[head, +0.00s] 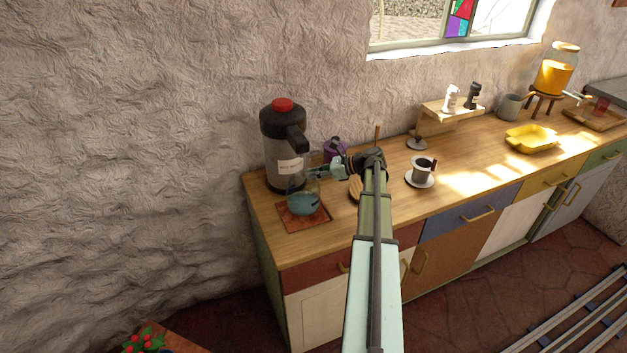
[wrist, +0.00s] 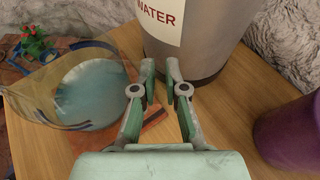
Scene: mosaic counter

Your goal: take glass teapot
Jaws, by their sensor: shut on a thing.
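The glass teapot (head: 303,204) is clear with blue-green contents, at the left end of the counter. It is at a reddish square mat (head: 290,221); I cannot tell whether it touches it. In the wrist view the teapot (wrist: 90,92) fills the left side, with its clear wall reaching the fingers. My gripper (head: 314,173) comes from the right at the teapot's upper part. In the wrist view my gripper (wrist: 160,85) is shut on the teapot, with a narrow gap between the fingers; the held part is hard to see.
A large grey dispenser with a red top (head: 283,150), labelled water, stands close behind. A purple pot (head: 335,149) stands to its right. The counter's left edge is near the mat.

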